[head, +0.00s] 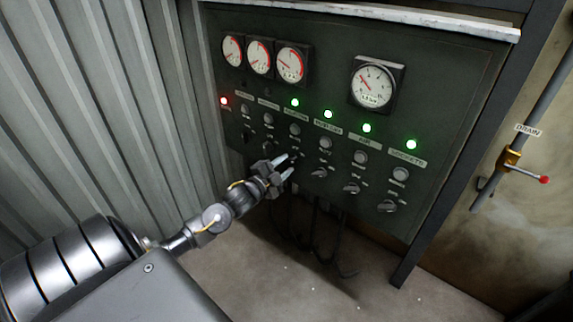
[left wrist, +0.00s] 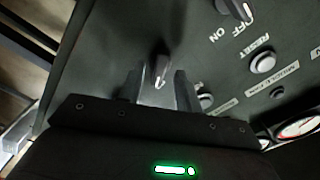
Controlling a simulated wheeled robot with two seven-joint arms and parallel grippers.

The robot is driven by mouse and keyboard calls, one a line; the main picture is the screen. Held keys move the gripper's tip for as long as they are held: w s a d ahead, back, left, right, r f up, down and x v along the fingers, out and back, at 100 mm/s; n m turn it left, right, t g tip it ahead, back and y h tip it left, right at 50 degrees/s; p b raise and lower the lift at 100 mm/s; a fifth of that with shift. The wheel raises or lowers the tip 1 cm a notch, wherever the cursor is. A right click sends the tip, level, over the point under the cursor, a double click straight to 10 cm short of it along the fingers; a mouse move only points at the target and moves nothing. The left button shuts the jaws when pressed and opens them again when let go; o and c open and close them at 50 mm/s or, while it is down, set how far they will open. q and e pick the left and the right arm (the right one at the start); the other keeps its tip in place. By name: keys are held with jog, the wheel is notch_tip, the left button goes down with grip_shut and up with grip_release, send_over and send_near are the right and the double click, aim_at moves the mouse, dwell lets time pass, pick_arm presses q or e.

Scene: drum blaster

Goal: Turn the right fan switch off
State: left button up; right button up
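A dark green control panel (head: 325,120) has a bottom row of rotary switches, with round buttons and lamps above them. The labels are too blurred in the head view for me to tell which is the right fan switch. My left gripper (head: 289,166) is at the third bottom switch from the left and partly hides it. In the left wrist view, one switch knob (left wrist: 161,70) shows between the two parted fingers, with a visible gap on each side. Another switch (left wrist: 237,8) with OFF and ON marks is at upper right. My right gripper is not in view.
Green lamps (head: 328,114) glow above the right columns, and one red lamp (head: 224,101) glows at far left. Neighbouring switches (head: 319,172) stick out close to the gripper. Cables (head: 318,225) hang below the panel. A corrugated wall (head: 90,100) stands at left.

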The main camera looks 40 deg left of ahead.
pick_arm(q)
jog(key=shift+w, duration=0.6)
grip_shut()
